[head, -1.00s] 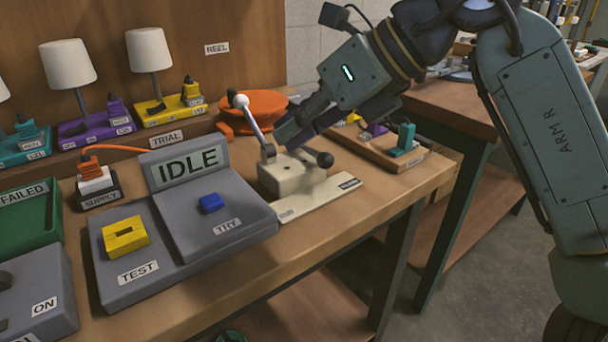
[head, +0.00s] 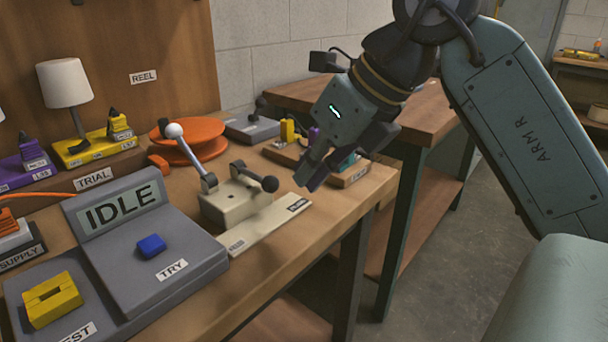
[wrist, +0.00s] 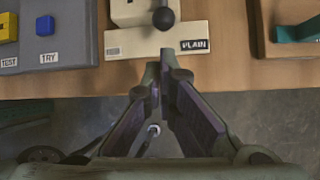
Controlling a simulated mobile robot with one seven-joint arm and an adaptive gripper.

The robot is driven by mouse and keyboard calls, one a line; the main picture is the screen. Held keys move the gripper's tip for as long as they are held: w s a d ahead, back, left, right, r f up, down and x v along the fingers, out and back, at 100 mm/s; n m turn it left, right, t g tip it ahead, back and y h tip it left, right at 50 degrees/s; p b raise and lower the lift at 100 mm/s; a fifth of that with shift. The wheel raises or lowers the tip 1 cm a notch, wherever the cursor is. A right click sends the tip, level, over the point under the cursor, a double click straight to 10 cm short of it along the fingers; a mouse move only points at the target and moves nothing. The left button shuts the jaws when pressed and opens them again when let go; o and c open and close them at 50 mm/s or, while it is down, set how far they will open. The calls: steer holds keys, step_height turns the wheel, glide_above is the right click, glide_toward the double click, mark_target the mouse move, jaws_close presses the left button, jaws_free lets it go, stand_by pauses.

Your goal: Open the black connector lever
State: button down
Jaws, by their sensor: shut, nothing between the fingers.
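The knob also shows at the top of the wrist view (wrist: 163,18). A second lever with a grey rod and pale ball (head: 173,131) leans up to the left. My gripper (head: 308,182) is shut and empty, just right of the knob and apart from it in the head view. In the wrist view its closed fingertips (wrist: 163,62) overlap the plate's front edge below the knob.
The grey IDLE console (head: 140,240) stands left of the block. An orange reel (head: 188,140) is behind it. A wooden tray of coloured connectors (head: 350,175) lies to the right, behind my gripper. Bare bench lies along the front edge.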

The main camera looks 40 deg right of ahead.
mark_target(255, 177)
steer(key=x, duration=0.8)
steer(key=shift+w+r, duration=0.1)
steer(key=shift+r, duration=0.1)
steer(key=shift+r, duration=0.35)
